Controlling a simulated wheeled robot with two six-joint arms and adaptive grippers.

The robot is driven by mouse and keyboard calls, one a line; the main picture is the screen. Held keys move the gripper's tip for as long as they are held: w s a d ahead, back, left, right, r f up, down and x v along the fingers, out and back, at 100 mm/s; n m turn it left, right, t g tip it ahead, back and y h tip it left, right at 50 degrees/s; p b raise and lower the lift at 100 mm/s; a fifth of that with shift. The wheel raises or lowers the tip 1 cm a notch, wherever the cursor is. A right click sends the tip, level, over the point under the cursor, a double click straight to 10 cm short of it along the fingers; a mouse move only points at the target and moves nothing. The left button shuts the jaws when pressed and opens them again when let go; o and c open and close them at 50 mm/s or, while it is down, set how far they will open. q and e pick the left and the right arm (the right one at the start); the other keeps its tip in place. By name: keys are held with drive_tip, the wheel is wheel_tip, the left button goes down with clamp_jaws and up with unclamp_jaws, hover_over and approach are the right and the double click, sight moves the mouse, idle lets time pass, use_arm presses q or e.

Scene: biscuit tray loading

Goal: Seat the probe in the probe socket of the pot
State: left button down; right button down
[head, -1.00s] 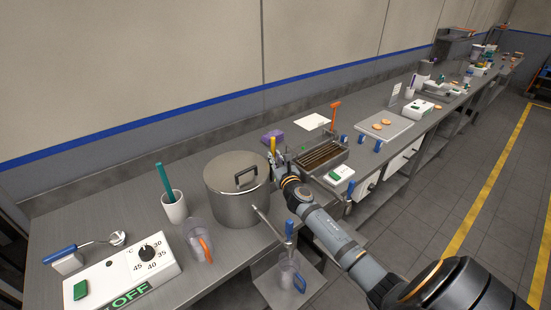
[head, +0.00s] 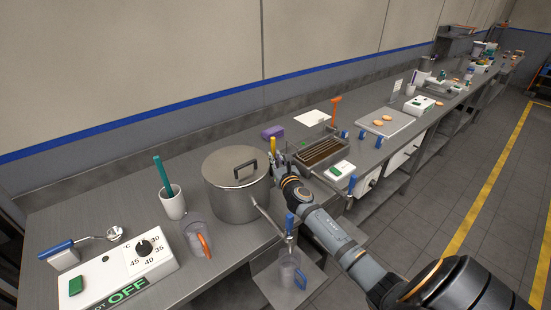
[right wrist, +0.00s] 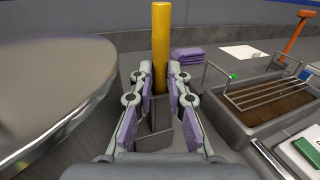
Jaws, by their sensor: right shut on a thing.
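The steel pot (head: 238,203) stands on the counter with its lid on; its curved side and rim also show large at the left of the right wrist view (right wrist: 50,90). I cannot make out the probe socket. The upright yellow rod (head: 273,145), apparently the probe, is just right of the pot. In the right wrist view the rod (right wrist: 160,45) stands between my right gripper's fingers (right wrist: 157,88), which are shut on it. Its lower end is hidden by a grey holder (right wrist: 160,120). My right gripper (head: 278,163) is beside the pot. My left gripper is not in view.

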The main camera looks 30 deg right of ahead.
drive_tip(key=shift+f+b, duration=0.85)
drive_tip(key=shift+f, duration=0.15)
drive_tip(key=c, duration=1.2)
unclamp_jaws()
drive_tip(key=shift+s, duration=0.1)
drive_tip(key=v, duration=1.2)
drive_tip(key=shift+a+r, duration=0.1)
drive_tip(key=shift+r, duration=0.05)
